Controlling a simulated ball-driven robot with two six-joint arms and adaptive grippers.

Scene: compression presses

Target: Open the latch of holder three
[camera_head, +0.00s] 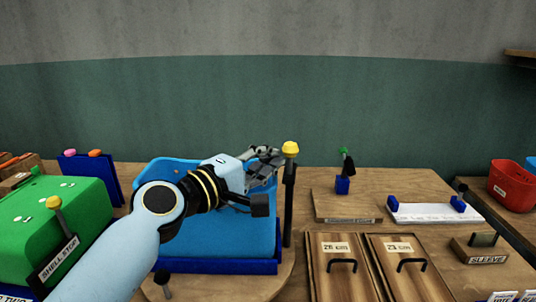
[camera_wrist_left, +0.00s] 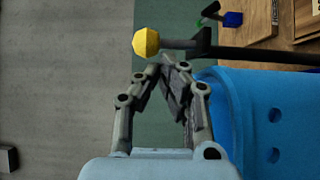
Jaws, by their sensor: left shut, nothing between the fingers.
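A light blue shell (camera_head: 240,235) sits in a dark blue holder (camera_head: 230,267) in the middle of the head view; no number shows on it. A dark post (camera_head: 288,215) with a yellow knob (camera_head: 290,149) stands upright at its right edge. My left gripper (camera_head: 274,160) is shut and empty, above the blue shell and just left of the yellow knob. In the left wrist view its fingertips (camera_wrist_left: 167,66) lie close to the knob (camera_wrist_left: 146,41) and post; I cannot tell whether they touch. The blue shell (camera_wrist_left: 265,120) is beside the fingers. My right gripper is out of view.
A green shell (camera_head: 45,220) labelled SHELL STOP, with a yellow-knobbed lever (camera_head: 54,203), stands at left. Two wooden lids with handles (camera_head: 340,265), a green-tipped lever (camera_head: 343,151), a white strip with blue ends (camera_head: 425,212) and a red bin (camera_head: 511,185) are at right.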

